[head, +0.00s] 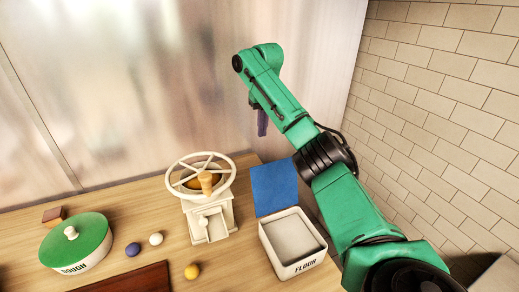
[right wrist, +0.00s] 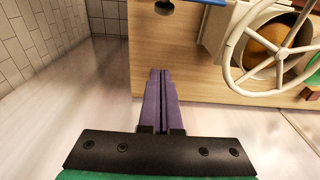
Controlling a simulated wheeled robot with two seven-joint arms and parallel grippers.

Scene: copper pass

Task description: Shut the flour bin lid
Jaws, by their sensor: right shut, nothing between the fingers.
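The flour bin (head: 293,262) is a white box labelled FLOUR at the right end of the wooden counter. Its blue lid (head: 274,188) stands raised at the bin's back edge, so the bin is open and its inside shows. My right gripper (head: 262,124) is high above and behind the lid, apart from it. In the right wrist view its purple fingers (right wrist: 162,74) are together with nothing between them. A strip of blue, likely the lid's edge (right wrist: 205,2), shows at the top of that view. My left gripper is not in view.
A white grinder with a spoked wheel (head: 201,174) stands left of the bin and also shows in the right wrist view (right wrist: 232,52). A green-lidded dough pot (head: 78,247) and small balls (head: 192,271) lie further left. A brick wall (head: 440,110) rises at right.

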